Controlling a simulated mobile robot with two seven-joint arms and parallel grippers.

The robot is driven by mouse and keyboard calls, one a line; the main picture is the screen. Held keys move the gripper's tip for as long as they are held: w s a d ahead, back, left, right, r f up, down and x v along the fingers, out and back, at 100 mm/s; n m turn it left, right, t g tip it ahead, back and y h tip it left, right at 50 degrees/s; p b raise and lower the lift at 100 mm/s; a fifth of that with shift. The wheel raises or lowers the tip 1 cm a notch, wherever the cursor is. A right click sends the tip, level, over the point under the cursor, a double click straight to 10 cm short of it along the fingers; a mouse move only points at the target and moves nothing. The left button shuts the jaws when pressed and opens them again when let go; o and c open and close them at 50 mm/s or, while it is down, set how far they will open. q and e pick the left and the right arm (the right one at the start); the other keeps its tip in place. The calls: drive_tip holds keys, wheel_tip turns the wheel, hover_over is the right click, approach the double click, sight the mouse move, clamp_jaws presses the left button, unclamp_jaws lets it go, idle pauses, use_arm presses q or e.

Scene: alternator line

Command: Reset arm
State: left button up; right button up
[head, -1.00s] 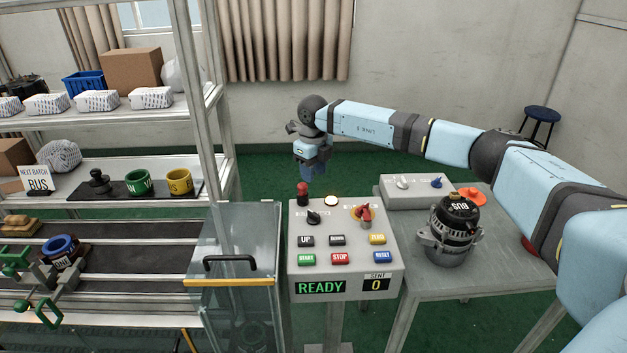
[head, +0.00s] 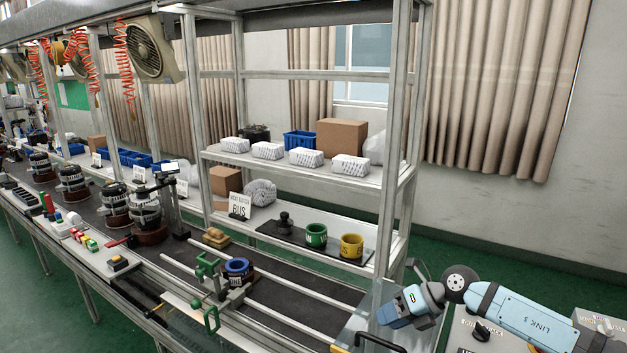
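My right arm comes in from the lower right in the head view. Its light blue gripper (head: 388,314) is turned toward the lower left, above the right end of the line, close to the clear guard with the black handle. Its fingertips are too small and unclear to show whether they are open or shut. I see nothing held in it. My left gripper is not in view. The grey control panel (head: 461,335) shows only in part, with my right arm across it.
A conveyor (head: 310,290) carries a blue-ringed part (head: 236,268) by a green clamp (head: 208,270). A dark tray (head: 276,233) holds a black part, a green ring (head: 316,235) and a yellow ring (head: 351,245). Shelf posts (head: 391,160) stand close left of my gripper. Several alternators stand farther left.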

drive_tip(key=s+a+r+m+t+y, duration=0.6)
drive_tip(key=a+m+y, duration=0.1)
drive_tip(key=a, duration=0.4)
drive_tip(key=s+d+f+m+t+h, duration=0.35)
drive_tip(key=s+d+m+h, duration=0.35)
drive_tip(key=m, duration=0.6)
drive_tip(key=s+d+f+m+t+h, duration=0.35)
drive_tip(key=d+m+h, duration=0.5)
drive_tip(key=m, duration=0.45)
drive_tip(key=s+d+f+m+g, duration=0.1)
drive_tip(key=s+f+m+g, duration=0.2)
drive_tip(key=s, duration=0.5)
drive_tip(key=s+d+f+g+h, duration=0.1)
drive_tip(key=s+d+f+g, duration=0.15)
drive_tip(key=s+g, duration=0.4)
drive_tip(key=s+d+f+m+g, duration=0.1)
drive_tip(key=s+f+m+g, duration=0.15)
drive_tip(key=s, duration=0.65)
drive_tip(key=w+a+f+n+t+y+p, duration=0.1)
drive_tip(key=w+a+f+t+y+p, duration=0.2)
drive_tip(key=w+a+f+t+p, duration=0.2)
drive_tip(key=w+a+t+p, duration=0.1)
drive_tip(key=t+p, duration=0.2)
drive_tip(key=shift+w+a+f+n+p, duration=0.25)
drive_tip(key=shift+w+a+n+p, duration=0.05)
drive_tip(key=shift+a+n, duration=0.05)
